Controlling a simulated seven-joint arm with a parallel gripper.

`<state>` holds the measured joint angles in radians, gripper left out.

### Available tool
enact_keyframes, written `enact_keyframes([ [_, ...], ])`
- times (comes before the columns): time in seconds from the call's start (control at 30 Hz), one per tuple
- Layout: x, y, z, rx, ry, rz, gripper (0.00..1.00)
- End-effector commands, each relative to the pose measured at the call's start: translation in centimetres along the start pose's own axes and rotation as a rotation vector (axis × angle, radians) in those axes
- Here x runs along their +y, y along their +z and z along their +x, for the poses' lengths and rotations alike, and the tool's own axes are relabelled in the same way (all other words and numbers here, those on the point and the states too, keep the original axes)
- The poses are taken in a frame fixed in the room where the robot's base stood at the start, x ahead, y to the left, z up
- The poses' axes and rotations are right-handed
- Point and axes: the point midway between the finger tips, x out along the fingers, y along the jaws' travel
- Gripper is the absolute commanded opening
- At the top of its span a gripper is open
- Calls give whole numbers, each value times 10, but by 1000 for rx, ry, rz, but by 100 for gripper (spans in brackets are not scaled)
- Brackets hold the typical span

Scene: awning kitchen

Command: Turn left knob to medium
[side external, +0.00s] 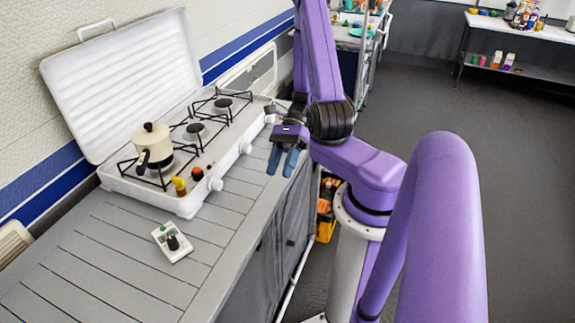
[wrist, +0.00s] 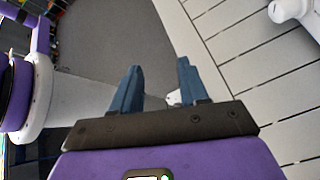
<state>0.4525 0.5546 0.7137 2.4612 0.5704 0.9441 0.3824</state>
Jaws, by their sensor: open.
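The white camping stove (side external: 185,205) sits open on the slatted grey counter. White knobs line its front edge: one at the near left (side external: 215,184), one in the middle (side external: 246,148) and one at the far right (side external: 270,119). Their exact dial settings are too small to tell. My gripper (side external: 282,164) is open and empty, with blue fingers pointing down near the counter's front edge, apart from the knobs. In the wrist view my gripper (wrist: 158,68) has its fingers spread, and a white knob (wrist: 287,9) shows at the upper right.
A cream pot (side external: 153,143) stands on the nearest burner. A yellow item (side external: 179,186) and an orange-topped item (side external: 197,174) are at the stove's near front. A small white box with a dark dial (side external: 172,242) lies on the counter. The stove lid (side external: 125,80) stands raised behind.

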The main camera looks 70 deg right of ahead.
Motion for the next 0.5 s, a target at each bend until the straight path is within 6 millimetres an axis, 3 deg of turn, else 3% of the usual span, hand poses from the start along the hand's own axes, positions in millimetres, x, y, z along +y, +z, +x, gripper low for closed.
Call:
enact_keyframes([
  [0.5,2,16,0,183,183,-308,44],
])
